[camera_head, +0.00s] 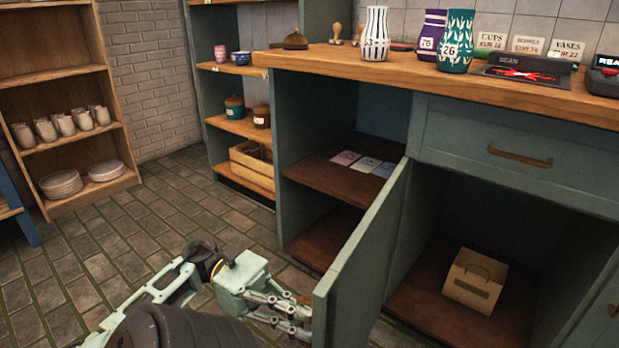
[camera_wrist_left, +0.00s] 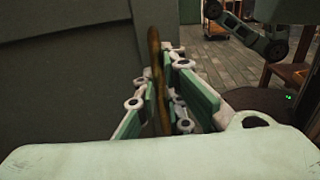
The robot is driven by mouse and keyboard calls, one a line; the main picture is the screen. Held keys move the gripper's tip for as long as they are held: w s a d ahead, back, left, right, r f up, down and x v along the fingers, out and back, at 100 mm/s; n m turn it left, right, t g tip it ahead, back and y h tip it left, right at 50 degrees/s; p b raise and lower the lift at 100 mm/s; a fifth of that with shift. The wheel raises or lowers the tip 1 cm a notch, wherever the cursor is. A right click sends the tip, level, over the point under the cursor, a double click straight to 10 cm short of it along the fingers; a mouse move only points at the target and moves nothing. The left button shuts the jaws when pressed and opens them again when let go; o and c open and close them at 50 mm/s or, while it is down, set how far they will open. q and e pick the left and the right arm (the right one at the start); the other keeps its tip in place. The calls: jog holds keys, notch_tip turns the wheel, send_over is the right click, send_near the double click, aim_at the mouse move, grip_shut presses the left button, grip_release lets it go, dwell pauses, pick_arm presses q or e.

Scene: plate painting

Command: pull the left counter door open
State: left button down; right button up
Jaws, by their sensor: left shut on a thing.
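The left counter door (camera_head: 362,250), a grey-green panel, stands swung well open, its free edge toward me. The left compartment behind it shows dark wooden shelves (camera_head: 320,178). My left gripper (camera_head: 300,312) is at the door's free end, on its left side. In the left wrist view the gripper's fingers (camera_wrist_left: 160,105) are closed around a brass handle (camera_wrist_left: 155,50) beside the dark door panel. The head view mostly hides the handle behind the fingers and door edge.
Coloured cards (camera_head: 362,163) lie on the left compartment's shelf. A cardboard carrier box (camera_head: 474,281) sits in the open right compartment. Vases (camera_head: 375,34) stand on the wooden countertop (camera_head: 440,80). Open brick floor (camera_head: 110,240) lies left of the door.

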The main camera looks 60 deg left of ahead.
dwell(0.3)
pick_arm(q)
jog(key=c, duration=2.1)
grip_release()
jog(key=shift+a, duration=0.15)
jog(key=v, duration=1.2)
